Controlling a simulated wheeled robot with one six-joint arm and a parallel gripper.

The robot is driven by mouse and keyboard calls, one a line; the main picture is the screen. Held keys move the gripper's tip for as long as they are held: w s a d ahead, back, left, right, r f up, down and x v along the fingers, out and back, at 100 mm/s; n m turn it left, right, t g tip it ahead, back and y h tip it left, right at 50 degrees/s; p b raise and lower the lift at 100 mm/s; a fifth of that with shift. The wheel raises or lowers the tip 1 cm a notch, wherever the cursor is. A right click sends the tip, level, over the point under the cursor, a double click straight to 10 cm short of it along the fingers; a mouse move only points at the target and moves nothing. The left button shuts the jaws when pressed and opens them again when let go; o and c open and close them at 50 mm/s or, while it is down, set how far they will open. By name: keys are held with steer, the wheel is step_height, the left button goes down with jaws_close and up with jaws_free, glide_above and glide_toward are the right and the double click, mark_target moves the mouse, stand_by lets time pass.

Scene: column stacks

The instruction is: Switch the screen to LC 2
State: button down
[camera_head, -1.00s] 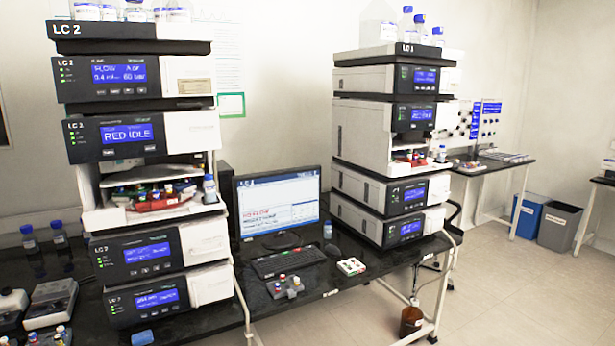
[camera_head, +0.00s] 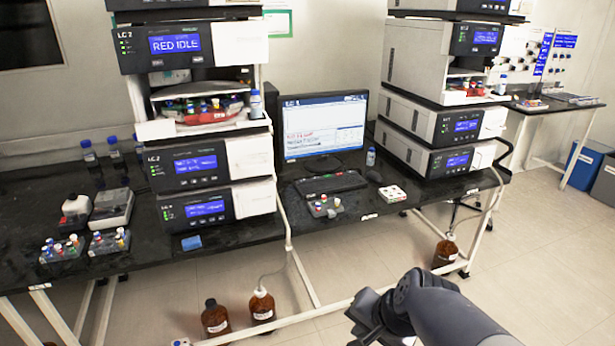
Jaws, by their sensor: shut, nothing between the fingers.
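The computer monitor (camera_head: 323,132) stands on the black bench between two instrument stacks. Its screen is lit, with a blue bar on top and a white window with red text; the short label at its top left looks like LC 1 but is too small to be sure. A black keyboard (camera_head: 331,183) lies in front of it, with a dark mouse (camera_head: 374,177) to its right. The left stack (camera_head: 190,165) carries LC 2 labels and one display reading RED IDLE. My arm enters at the bottom right, well short of the bench; my gripper's fingers do not show.
The right stack (camera_head: 432,125) stands beyond the mouse. A vial rack (camera_head: 325,207) and a small white box (camera_head: 392,194) sit near the bench front. Brown bottles (camera_head: 215,318) stand on the floor below. The floor right of the bench is mostly clear.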

steer(key=w+d+f+m+t+b, duration=0.1)
steer(key=w+d+f+m+t, duration=0.1)
steer(key=w+m, duration=0.5)
steer(key=w+d+f+m+t+b, duration=0.1)
steer(key=w+f+m, duration=0.4)
steer(key=w, duration=0.9)
steer(key=d+m+b, duration=0.1)
steer(key=m, duration=0.2)
steer(key=shift+d+f+m+t+y, duration=0.2)
steer(key=shift+d+m+t+y, duration=0.1)
steer(key=shift+d+t, duration=0.1)
steer(key=shift+w, duration=0.1)
